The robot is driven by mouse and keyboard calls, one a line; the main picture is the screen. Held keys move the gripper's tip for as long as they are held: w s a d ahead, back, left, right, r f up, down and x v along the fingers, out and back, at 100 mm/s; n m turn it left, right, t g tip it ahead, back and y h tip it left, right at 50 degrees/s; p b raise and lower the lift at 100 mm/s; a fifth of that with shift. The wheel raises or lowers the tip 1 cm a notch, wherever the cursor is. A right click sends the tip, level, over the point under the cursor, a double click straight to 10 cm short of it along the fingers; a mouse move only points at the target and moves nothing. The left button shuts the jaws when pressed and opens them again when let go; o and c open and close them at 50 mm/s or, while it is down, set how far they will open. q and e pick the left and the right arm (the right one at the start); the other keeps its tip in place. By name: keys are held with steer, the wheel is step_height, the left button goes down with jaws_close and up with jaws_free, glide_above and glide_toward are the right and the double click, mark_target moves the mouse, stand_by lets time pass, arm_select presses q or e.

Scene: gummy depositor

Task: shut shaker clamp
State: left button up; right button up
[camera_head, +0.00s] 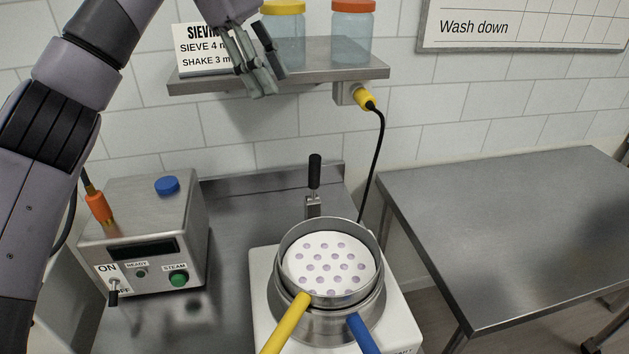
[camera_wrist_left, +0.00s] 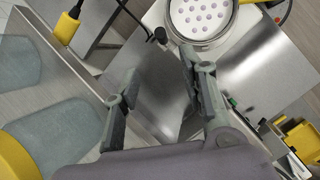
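The shaker clamp (camera_head: 314,172) has a black-handled lever standing upright on a metal bracket behind the round sieve. The sieve (camera_head: 283,238) is a steel pan with a white disc of purple-grey dots inside, seated on the white shaker (camera_head: 398,307). The sieve's rim also shows at the top of the left wrist view (camera_wrist_left: 233,30). My right gripper is not in view.
The shelf (camera_head: 345,73) holds jars with yellow and orange lids and a sign. A control box (camera_head: 150,225) stands left. Yellow (camera_head: 285,325) and blue (camera_head: 364,335) handles project in front of the sieve. A black cable hangs behind right. A bare steel table (camera_head: 520,230) stands right.

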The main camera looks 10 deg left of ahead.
arm_select(q)
step_height(320, 180, down, 3)
steer(key=b, duration=0.2)
steer(key=p, duration=0.2)
glide_toward(314, 187)
steer(key=x, duration=0.2)
steer(key=d+x, duration=0.1)
steer(key=x, duration=0.3)
steer(key=shift+w+d+f, duration=0.1)
steer(key=shift+w+d, duration=0.2)
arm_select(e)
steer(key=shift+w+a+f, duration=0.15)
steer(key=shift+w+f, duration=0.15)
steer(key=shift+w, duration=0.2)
arm_select(q)
steer(key=shift+c, duration=0.3)
jaws_close()
